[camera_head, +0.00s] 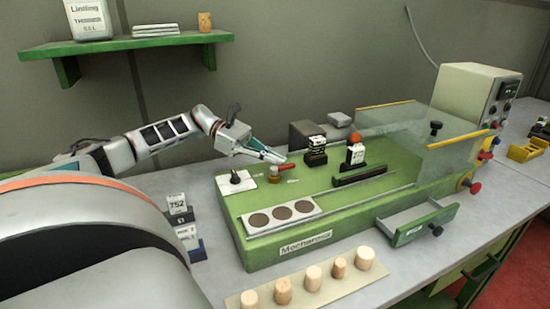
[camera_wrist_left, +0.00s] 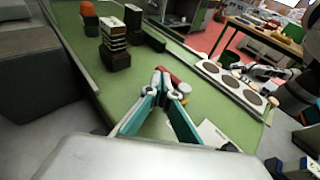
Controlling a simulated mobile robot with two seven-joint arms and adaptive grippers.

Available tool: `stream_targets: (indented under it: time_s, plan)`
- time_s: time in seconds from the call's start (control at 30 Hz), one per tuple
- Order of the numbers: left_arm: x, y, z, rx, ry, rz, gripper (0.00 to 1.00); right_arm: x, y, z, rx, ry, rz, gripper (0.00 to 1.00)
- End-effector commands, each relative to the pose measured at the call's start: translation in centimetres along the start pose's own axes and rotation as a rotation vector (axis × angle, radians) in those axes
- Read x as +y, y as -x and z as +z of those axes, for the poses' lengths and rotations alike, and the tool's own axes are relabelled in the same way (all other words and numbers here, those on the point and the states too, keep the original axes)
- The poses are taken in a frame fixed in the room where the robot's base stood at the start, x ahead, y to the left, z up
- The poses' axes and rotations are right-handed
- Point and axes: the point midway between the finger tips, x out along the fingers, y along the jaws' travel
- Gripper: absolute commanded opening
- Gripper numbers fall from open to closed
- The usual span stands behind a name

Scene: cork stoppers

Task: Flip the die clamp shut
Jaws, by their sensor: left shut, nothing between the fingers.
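The die clamp has a red handle (camera_head: 285,168) on a small post on the green machine bed. The handle lies nearly level, pointing right in the head view. My left gripper (camera_head: 281,158) is shut and empty, its fingertips just above and beside the red handle. In the left wrist view the fingertips (camera_wrist_left: 173,88) meet in front of the red handle (camera_wrist_left: 180,84) and partly hide it. Whether they touch it I cannot tell. What looks like my right gripper (camera_wrist_left: 262,71) shows small at the right of that view, its jaws unclear.
A white plate with a black knob (camera_head: 236,180) stands left of the clamp. A plate with three brown discs (camera_head: 281,216) lies in front. Dark stacked blocks (camera_head: 315,150) stand behind to the right. Several corks (camera_head: 312,278) stand on a strip at the front.

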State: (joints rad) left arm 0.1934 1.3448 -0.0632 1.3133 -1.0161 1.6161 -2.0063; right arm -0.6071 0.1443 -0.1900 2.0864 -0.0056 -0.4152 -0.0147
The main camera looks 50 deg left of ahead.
Motion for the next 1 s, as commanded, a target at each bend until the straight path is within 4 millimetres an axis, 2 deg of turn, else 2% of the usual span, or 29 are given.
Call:
stream_targets:
  time_s: [0.3,0.7,0.83,1.0]
  plan:
    - [0.0,0.4,-0.1,0.002,0.001,0.001,0.00,-0.1,-0.1,0.1,-0.002,-0.001,-0.001,0.40]
    - [0.1,6.1,-0.1,0.003,0.001,0.003,0.00,-0.1,0.0,0.2,-0.003,0.000,-0.001,0.40]
    - [0.0,7.2,-0.1,0.001,0.001,0.001,0.00,-0.1,0.0,0.2,-0.004,0.000,-0.001,0.40]
    - [0.0,7.5,-0.1,0.001,0.001,0.000,0.00,-0.1,0.0,0.2,-0.004,0.000,-0.001,0.40]
